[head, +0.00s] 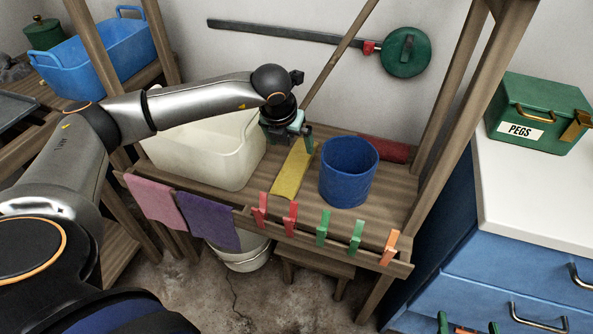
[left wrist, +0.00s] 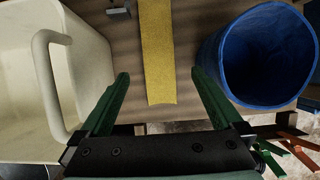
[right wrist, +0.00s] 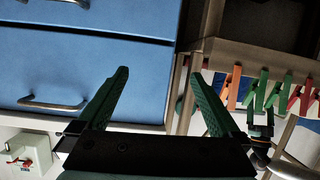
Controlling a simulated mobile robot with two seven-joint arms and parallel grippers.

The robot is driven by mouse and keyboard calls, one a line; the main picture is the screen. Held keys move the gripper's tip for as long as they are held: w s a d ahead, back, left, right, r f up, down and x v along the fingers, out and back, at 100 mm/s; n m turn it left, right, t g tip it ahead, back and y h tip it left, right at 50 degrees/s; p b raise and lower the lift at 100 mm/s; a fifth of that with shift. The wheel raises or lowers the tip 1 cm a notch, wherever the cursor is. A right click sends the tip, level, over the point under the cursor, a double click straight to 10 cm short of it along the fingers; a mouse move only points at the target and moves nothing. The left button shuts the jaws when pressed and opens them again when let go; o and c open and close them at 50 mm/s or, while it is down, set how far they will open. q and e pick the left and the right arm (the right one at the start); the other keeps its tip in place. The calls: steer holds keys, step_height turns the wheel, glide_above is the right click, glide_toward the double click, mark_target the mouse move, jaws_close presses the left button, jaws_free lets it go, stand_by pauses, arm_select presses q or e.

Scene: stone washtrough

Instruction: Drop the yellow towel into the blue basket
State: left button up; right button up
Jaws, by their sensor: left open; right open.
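The yellow towel (head: 291,176) lies as a long strip on the wooden bench, between a white tub and the round blue basket (head: 347,178). The basket stands upright just right of the towel. My left gripper (head: 295,138) is over the far end of the towel, open and empty. In the left wrist view the towel (left wrist: 157,55) shows between the spread fingers (left wrist: 160,78), and the basket's open mouth (left wrist: 262,60) is to the right. My right gripper (right wrist: 160,76) is open and empty in front of blue drawers; its fingertips show at the head view's bottom edge.
The white tub (head: 215,160) stands left of the towel. Several clothes pegs (head: 322,228) clip to the front rail, with pink (head: 152,200) and purple (head: 208,222) cloths hanging there. A red roll (head: 388,149) lies behind the basket. A slanting pole (head: 340,62) rises behind the bench.

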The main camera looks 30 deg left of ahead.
arm_select(q)
steer(key=b, duration=0.1)
glide_above(296, 163)
steer(key=s, duration=0.2)
steer(key=f, duration=0.4)
steer(key=d+f, duration=0.1)
steer(key=f, duration=0.1)
steer(key=shift+s, duration=0.15)
steer(key=b+x, duration=0.1)
steer(key=x, duration=0.3)
steer(key=shift+a+f, duration=0.25)
steer(key=shift+f, duration=0.25)
steer(key=shift+a, duration=0.1)
steer(key=c, duration=1.5)
jaws_close()
steer(key=shift+r, duration=0.1)
arm_select(e)
step_height(296, 163, up, 14)
steer(key=w+n+t+y, duration=0.1)
steer(key=n+t+y, duration=0.1)
steer(key=t, duration=0.3)
steer(key=shift+w+a+r+n+t+y, duration=0.15)
steer(key=shift+w+a+n+t+y, duration=0.15)
steer(key=shift+t+y, duration=0.1)
arm_select(q)
steer(key=shift+r, duration=0.1)
